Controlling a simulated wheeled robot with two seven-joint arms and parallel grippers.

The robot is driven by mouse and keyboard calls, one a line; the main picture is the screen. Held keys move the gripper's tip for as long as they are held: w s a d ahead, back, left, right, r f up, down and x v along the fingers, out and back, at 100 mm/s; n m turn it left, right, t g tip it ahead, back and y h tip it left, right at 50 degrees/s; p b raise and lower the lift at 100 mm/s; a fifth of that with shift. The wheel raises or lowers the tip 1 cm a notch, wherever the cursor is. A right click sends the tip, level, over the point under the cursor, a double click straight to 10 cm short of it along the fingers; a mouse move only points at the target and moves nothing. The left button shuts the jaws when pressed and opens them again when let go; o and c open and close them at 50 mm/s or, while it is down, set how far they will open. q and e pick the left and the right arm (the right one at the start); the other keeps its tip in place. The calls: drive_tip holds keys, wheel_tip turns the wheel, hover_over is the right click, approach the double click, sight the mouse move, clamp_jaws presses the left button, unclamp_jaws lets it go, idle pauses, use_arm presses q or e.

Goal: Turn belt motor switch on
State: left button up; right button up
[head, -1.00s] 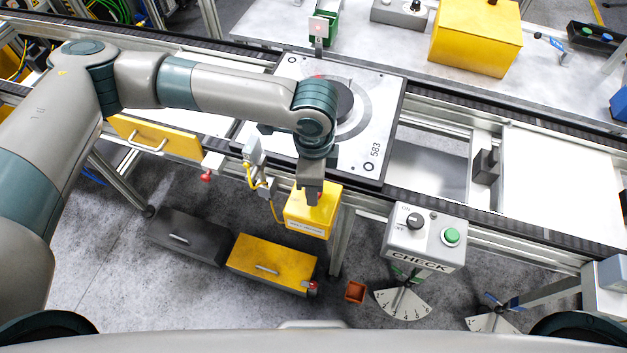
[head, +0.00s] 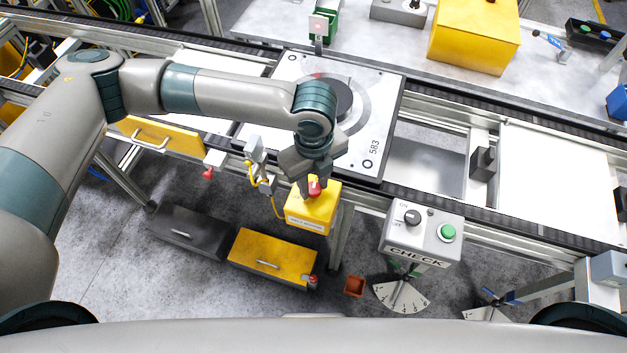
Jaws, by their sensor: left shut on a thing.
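The yellow switch box (head: 312,212) hangs on the front side of the conveyor, with a small white label on its front that is too small to read surely. A red switch knob (head: 315,188) shows on its top. My left gripper (head: 309,187) comes down over the box from above and is shut on the red knob, hiding part of it. The switch position cannot be read. My right gripper is out of view.
A pallet marked 583 (head: 372,147) lies on the conveyor behind my left gripper. A grey CHECK box (head: 424,232) with a black knob and green button stands to the right. Yellow (head: 271,257) and dark (head: 185,233) drawers sit below.

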use_arm(q)
drive_tip(key=shift+r+m, duration=0.1)
drive_tip(key=shift+m, duration=0.5)
drive_tip(key=o, duration=1)
drive_tip(key=shift+o, duration=0.2)
